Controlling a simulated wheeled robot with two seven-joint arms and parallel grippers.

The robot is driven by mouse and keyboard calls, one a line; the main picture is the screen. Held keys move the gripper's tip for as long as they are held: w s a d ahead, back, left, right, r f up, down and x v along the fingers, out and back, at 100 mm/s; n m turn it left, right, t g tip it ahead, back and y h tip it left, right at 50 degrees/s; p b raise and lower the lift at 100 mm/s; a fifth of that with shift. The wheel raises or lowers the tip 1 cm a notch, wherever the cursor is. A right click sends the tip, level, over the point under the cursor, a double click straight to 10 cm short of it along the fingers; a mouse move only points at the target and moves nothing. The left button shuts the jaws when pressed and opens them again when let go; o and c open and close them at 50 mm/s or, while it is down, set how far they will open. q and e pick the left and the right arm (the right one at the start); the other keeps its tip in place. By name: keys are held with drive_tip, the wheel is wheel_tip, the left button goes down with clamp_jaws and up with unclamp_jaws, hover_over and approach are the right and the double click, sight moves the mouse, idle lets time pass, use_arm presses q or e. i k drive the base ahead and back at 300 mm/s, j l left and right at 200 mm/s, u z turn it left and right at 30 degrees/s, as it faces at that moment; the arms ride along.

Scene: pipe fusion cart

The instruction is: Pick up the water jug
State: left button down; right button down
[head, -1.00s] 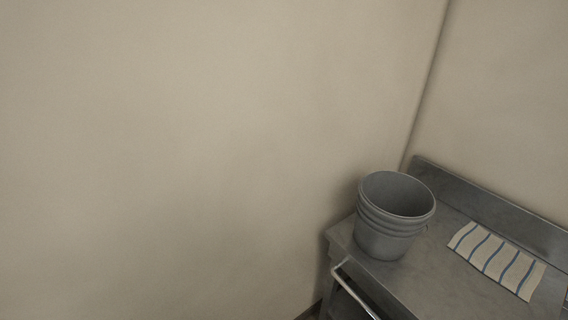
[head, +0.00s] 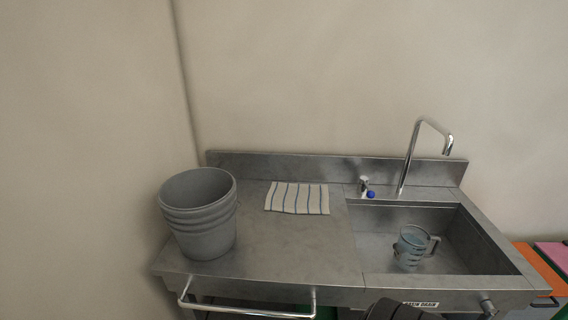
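The water jug (head: 411,247) is a clear, bluish jug with a handle on its right side. It stands in the basin of the steel sink (head: 365,245), towards the basin's front middle. Neither of my grippers shows in the head view. A dark rounded shape at the bottom edge, in front of the sink, is too cut off to tell what it is.
A grey bucket (head: 201,222) stands on the left of the steel counter (head: 290,255). A striped cloth (head: 297,198) lies behind. A tall faucet (head: 408,160) rises behind the basin. A rail (head: 250,312) runs along the front. Orange and pink items (head: 541,268) are at right.

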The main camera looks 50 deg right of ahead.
sight(417, 248)
drive_tip(key=z, duration=2.8)
drive_tip(key=l+u, duration=0.1)
drive_tip(key=l, duration=0.3)
